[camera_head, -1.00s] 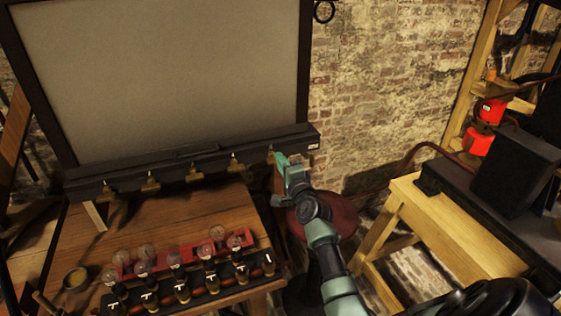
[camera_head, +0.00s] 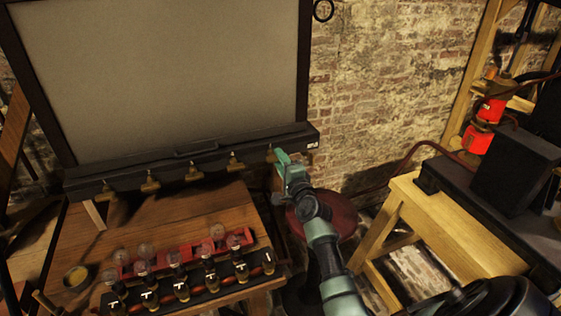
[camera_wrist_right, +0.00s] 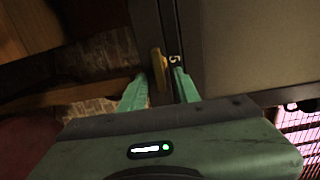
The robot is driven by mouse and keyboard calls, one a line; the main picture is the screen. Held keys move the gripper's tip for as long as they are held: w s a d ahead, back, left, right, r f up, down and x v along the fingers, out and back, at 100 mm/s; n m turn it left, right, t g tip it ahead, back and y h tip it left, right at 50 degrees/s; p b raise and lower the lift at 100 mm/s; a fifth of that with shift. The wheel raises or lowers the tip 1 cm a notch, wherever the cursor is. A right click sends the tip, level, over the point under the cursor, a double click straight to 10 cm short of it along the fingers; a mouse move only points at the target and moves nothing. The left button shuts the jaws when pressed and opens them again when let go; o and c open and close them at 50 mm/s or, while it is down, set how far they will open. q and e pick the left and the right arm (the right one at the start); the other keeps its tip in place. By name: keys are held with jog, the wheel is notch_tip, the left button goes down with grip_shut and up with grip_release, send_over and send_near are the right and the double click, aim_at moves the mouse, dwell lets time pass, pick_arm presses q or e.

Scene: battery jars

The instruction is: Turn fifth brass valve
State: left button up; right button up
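A row of brass valves hangs along the black rail (camera_head: 170,172) under the large grey panel. The fifth brass valve (camera_head: 271,155) is at the rail's right end. In the right wrist view, its brass handle (camera_wrist_right: 159,70) stands beside a label reading 5 (camera_wrist_right: 174,60). My right gripper (camera_head: 281,158) is at this valve, and in the wrist view its green fingers (camera_wrist_right: 159,85) are apart on either side of the handle. A gap shows between the left finger and the handle; the right finger is closer, and contact there is unclear. My left gripper is not in view.
Below the rail, a wooden table (camera_head: 160,220) holds several jars and bulbs in racks and a small bowl (camera_head: 76,277). A dark red round stool (camera_head: 335,215) stands under my right arm. A wooden bench (camera_head: 455,230) with a black box (camera_head: 515,170) is at right.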

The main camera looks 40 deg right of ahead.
jog(key=b+v, duration=0.1)
jog(key=v, duration=0.6)
jog(key=shift+s, duration=0.4)
jog(key=shift+a, duration=0.1)
